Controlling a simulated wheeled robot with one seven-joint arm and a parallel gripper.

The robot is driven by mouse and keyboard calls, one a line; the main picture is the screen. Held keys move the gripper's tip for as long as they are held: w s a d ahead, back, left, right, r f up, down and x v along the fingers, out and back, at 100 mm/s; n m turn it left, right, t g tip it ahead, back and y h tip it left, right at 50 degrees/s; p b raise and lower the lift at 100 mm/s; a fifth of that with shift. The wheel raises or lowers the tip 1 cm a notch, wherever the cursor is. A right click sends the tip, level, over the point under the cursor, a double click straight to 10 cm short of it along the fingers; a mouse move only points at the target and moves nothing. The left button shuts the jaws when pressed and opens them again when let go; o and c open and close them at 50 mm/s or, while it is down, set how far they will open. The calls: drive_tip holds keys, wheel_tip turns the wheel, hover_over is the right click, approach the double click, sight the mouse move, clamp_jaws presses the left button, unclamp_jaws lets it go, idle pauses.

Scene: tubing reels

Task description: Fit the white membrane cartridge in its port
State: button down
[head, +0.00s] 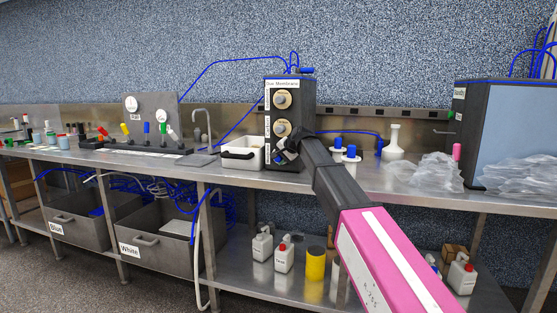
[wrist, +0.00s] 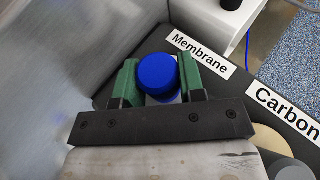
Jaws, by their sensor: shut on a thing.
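The dark filter unit (head: 290,94) stands on the steel bench, with two beige round ends (head: 283,99) on its front and the lowest place behind my gripper (head: 287,152). In the wrist view my gripper (wrist: 159,78) has its green fingers shut on the white membrane cartridge (wrist: 157,72). Its round blue end faces the camera; a little pale body shows below it, and the rest is hidden. The cartridge is beside the "Membrane" label on the unit's dark face (wrist: 240,78). How deep it sits in the port cannot be told.
Blue-topped white bottles (head: 351,160) and clear plastic bags (head: 430,172) are to the right. Blue tubing (head: 222,62) arches above the unit.

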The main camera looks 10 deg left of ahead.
drive_tip(key=shift+w, duration=0.55)
drive_tip(key=c, duration=0.6)
unclamp_jaws()
drive_tip(key=shift+c, duration=0.2)
drive_tip(key=shift+d, duration=0.1)
drive_tip(key=v, duration=1)
drive_tip(key=shift+s+d+r, duration=0.2)
drive_tip(key=shift+d, duration=0.05)
